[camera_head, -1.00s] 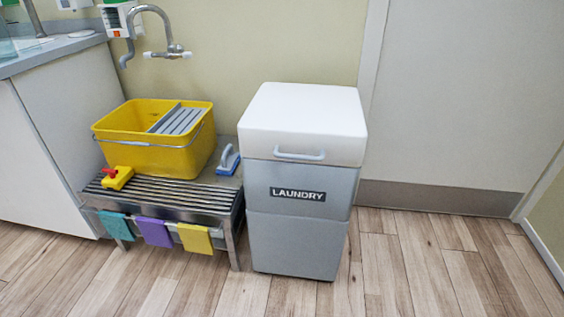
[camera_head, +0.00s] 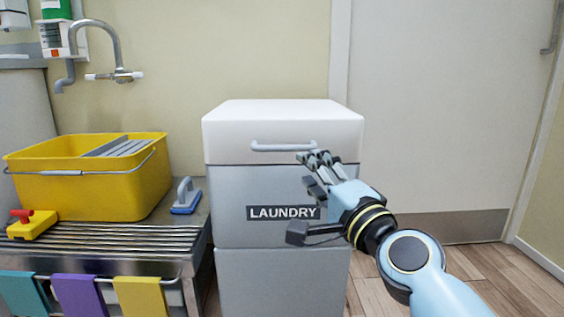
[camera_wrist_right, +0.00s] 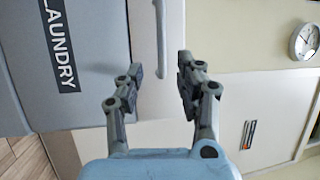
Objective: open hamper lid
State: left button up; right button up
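The hamper (camera_head: 227,190) is a grey box with a LAUNDRY label (camera_head: 283,213) and a white lid (camera_head: 281,124), which is shut. A pale grey bar handle (camera_head: 284,146) sits on the lid's front. My right gripper (camera_head: 309,196) is open and empty in front of the hamper, near the handle's right end. In the right wrist view the open fingers (camera_wrist_right: 159,72) stand either side of the line of the handle (camera_wrist_right: 161,38), which lies just beyond the tips. I see no contact. My left gripper is not in view.
A yellow bucket (camera_head: 65,200) stands on a metal slatted bench (camera_head: 110,238) left of the hamper, with a blue-and-grey scrubber (camera_head: 186,196) beside it. Coloured cloths hang from the bench front. A wall tap (camera_head: 108,75) is above. The floor to the right is clear.

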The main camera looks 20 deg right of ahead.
aim_at(291, 150)
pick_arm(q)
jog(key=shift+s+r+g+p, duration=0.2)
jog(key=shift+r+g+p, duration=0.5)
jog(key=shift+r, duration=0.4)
pick_arm(e)
jog(key=x, duration=0.9)
jog(key=shift+w+r, duration=0.15)
jog(key=shift+w, duration=0.2)
jog(key=shift+c, duration=0.2)
grip_shut()
